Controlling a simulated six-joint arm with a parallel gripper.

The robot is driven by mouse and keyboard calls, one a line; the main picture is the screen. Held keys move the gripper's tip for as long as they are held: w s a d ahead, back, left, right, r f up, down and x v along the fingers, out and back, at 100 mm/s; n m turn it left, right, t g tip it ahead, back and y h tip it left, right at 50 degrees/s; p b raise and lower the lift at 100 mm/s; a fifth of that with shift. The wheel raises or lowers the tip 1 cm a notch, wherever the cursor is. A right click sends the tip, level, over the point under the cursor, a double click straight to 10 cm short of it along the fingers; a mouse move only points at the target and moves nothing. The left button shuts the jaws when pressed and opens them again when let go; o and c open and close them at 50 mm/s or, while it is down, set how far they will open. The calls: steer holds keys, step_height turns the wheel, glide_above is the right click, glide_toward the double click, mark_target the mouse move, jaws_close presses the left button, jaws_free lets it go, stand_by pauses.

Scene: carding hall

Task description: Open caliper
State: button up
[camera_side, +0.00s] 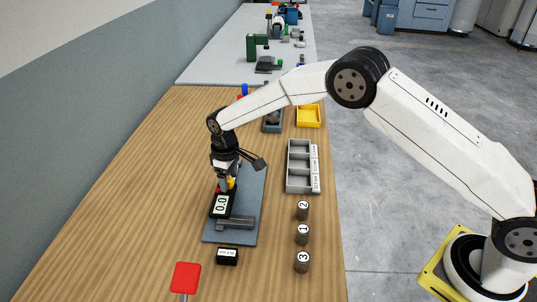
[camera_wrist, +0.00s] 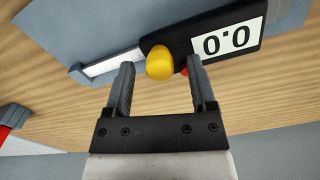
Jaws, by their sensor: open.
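My gripper (camera_side: 226,184) is low over the caliper. In the wrist view my gripper (camera_wrist: 161,70) is open, with one finger on each side of the yellow knob. I cannot tell whether either finger touches it. My gripper partly hides the knob in the side view.
Numbered cylinders (camera_side: 302,234) stand right of the mat, near a grey compartment tray (camera_side: 300,166). A yellow tray (camera_side: 309,116) is farther back. A black labelled block (camera_side: 227,256) and a red paddle (camera_side: 186,277) are in front. The wooden table left of the mat is clear.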

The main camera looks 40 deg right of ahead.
steer(key=shift+f, duration=0.5)
jaws_close()
steer(key=shift+r, duration=0.1)
stand_by(1.1)
